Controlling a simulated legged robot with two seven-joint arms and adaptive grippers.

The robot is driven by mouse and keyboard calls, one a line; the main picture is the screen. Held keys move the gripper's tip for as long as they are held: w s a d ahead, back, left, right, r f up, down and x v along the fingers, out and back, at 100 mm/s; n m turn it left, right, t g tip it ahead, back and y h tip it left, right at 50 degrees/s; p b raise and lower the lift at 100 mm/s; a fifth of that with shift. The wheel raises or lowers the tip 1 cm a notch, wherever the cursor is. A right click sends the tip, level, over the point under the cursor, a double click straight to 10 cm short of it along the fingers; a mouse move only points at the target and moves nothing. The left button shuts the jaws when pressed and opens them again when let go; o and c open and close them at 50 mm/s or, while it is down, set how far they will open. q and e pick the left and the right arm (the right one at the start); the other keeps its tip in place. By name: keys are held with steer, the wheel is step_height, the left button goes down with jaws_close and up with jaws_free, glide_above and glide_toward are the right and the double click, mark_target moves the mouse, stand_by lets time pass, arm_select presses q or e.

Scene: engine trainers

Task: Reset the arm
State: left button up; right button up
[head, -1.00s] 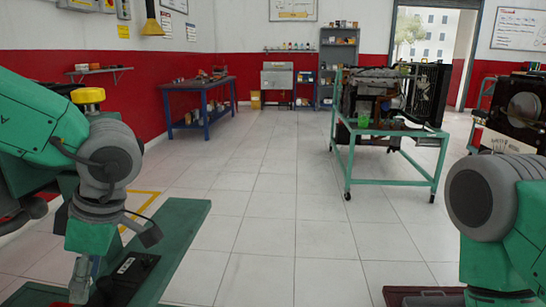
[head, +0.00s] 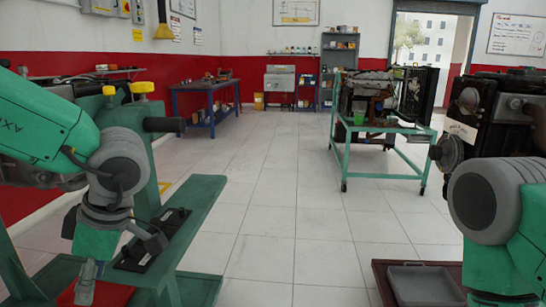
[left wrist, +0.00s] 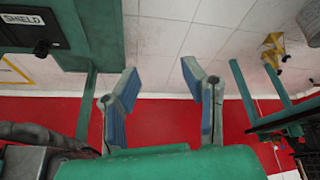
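My left arm comes in from the left in the head view, bent downward. Its gripper (head: 120,260) hangs over the green stand (head: 195,215), apart from the black part (head: 155,238) as far as I can tell. In the left wrist view the two blue-padded fingers of my left gripper (left wrist: 165,85) are spread apart with nothing between them. My right arm (head: 490,205) shows at the lower right of the head view. Its gripper is out of view.
A dark engine (head: 490,115) stands close behind my right arm. A grey tray (head: 425,285) sits on a dark red surface at lower right. A green engine trolley (head: 343,160) and a blue workbench (head: 175,88) stand farther back. The tiled floor (head: 290,200) between is clear.

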arm_select(q)
steer(key=w+a+f+m+t+y+p, duration=0.1)
steer(key=a+f+m+t+p, duration=0.15)
steer(key=f+m, duration=0.45)
steer(key=a+f+m+t+p, duration=0.1)
steer(key=f+m+t+p, duration=0.15)
steer(key=f+m, duration=0.45)
steer(key=s+d+f+m+g+h+p, duration=0.1)
steer(key=s+f+m+h, duration=0.1)
steer(key=s, duration=0.4)
steer(key=s+d+f+m+g+h+p, duration=0.1)
steer(key=s+d+f+m, duration=0.1)
steer(key=s+f, duration=0.3)
steer(key=s+d+f+m+g+h+p, duration=0.1)
steer(key=s+f+m+h, duration=0.1)
steer(key=s, duration=0.6)
steer(key=shift+s+d+f+m+h, duration=0.3)
steer(key=shift+d+f+m, duration=0.1)
steer(key=shift+f+m, duration=0.55)
arm_select(e)
step_height(320, 180, up, 8)
steer(key=shift+w+d, duration=0.15)
steer(key=shift+w, duration=0.15)
arm_select(q)
steer(key=shift+r, duration=0.1)
arm_select(e)
steer(key=shift+d, duration=0.1)
